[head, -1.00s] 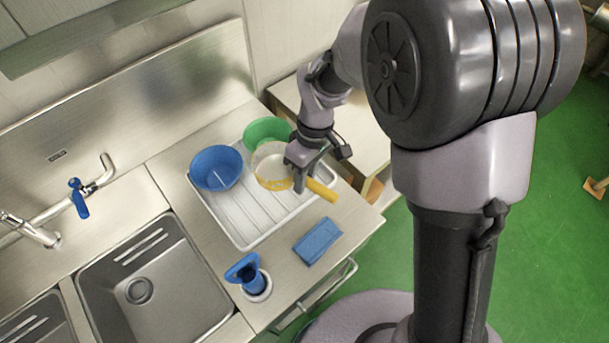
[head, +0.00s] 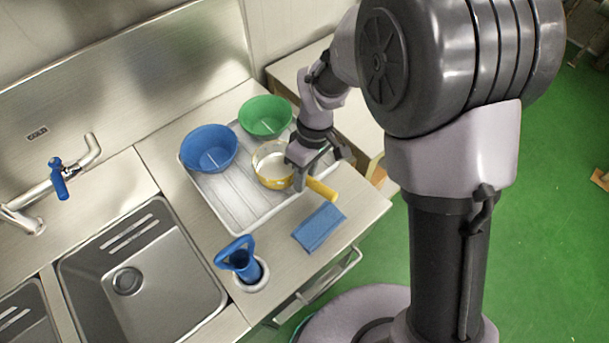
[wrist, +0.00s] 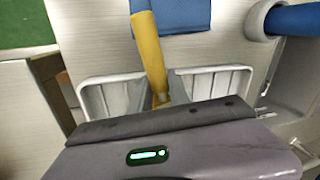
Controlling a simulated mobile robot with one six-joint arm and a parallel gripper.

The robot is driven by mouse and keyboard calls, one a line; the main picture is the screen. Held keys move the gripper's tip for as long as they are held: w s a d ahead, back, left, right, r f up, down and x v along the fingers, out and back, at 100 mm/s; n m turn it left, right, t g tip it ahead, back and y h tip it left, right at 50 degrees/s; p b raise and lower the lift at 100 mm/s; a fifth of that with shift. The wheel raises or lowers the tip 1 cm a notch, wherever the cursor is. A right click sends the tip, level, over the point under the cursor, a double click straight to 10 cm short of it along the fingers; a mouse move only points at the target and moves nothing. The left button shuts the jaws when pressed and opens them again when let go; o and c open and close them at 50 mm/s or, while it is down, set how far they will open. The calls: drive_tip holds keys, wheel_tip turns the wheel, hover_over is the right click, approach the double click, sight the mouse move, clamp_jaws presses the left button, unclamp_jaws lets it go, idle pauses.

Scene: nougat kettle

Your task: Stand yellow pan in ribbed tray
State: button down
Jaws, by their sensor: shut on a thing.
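The yellow pan (head: 271,178) is a round pan with a pale inside and a yellow handle (head: 322,190). My gripper (head: 299,182) is shut on the handle close to the pan's body. The pan is upright over the right part of the white ribbed tray (head: 232,197); I cannot tell whether its base touches the tray. In the wrist view the handle (wrist: 150,50) extends across the tray's rim (wrist: 100,80), and my gripper's housing hides the pan's body.
A blue bowl (head: 209,150) and a green bowl (head: 266,117) stand at the tray's back. A blue cloth (head: 319,228) lies in front of the tray. A blue-handled tool in a white holder (head: 243,265) stands nearby. The sink (head: 135,275) is at left. The tray's front left is bare.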

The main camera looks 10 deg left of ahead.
drive_tip(key=shift+f+b, duration=0.35)
drive_tip(key=shift+f, duration=0.05)
drive_tip(key=shift+s+d+f, duration=0.1)
drive_tip(key=shift+s+f, duration=0.05)
drive_tip(key=shift+f, duration=0.1)
